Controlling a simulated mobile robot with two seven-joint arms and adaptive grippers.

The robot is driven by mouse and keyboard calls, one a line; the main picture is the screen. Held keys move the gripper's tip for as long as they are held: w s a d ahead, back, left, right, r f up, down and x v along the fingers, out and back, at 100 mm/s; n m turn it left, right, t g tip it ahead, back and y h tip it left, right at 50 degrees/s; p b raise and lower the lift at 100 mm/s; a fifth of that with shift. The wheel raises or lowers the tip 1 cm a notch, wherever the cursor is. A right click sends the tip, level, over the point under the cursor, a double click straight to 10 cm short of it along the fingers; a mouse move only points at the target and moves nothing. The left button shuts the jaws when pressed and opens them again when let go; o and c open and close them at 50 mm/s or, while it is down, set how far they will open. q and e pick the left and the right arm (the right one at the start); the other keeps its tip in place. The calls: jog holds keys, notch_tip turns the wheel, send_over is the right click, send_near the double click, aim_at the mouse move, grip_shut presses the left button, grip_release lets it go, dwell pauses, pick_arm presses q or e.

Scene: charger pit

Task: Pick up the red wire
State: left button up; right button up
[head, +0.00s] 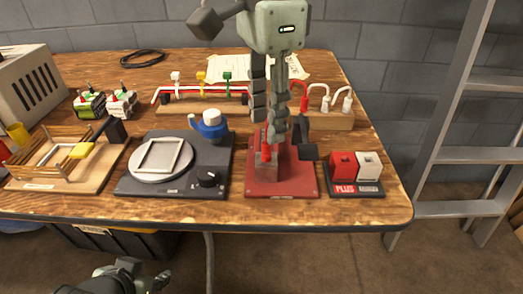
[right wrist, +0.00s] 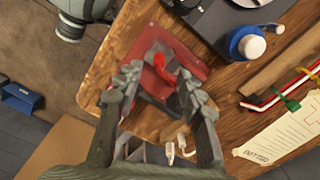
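My right gripper (head: 268,135) reaches down from the top of the head view, over a dark red base plate (head: 282,186). In the right wrist view its fingers (right wrist: 160,85) are apart, with nothing seen gripped. Bright red material, possibly a wire, shows on the plate between and beyond the fingertips (right wrist: 172,62); the fingers partly hide it in the head view (head: 266,150). A red hooked wire (head: 303,96) stands at the wooden rail (head: 335,121), just right of the fingers. My left gripper (head: 140,275) is low at the bottom left, away from the table; its opening is unclear.
A red and white terminal block (head: 356,170) stands right of the plate. White hooked wires (head: 319,93) stand on the rail. A ladder (head: 452,110) stands right.

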aim_at(267, 143)
notch_tip(267, 143, down, 6)
jog(key=shift+r, duration=0.25)
grip_shut()
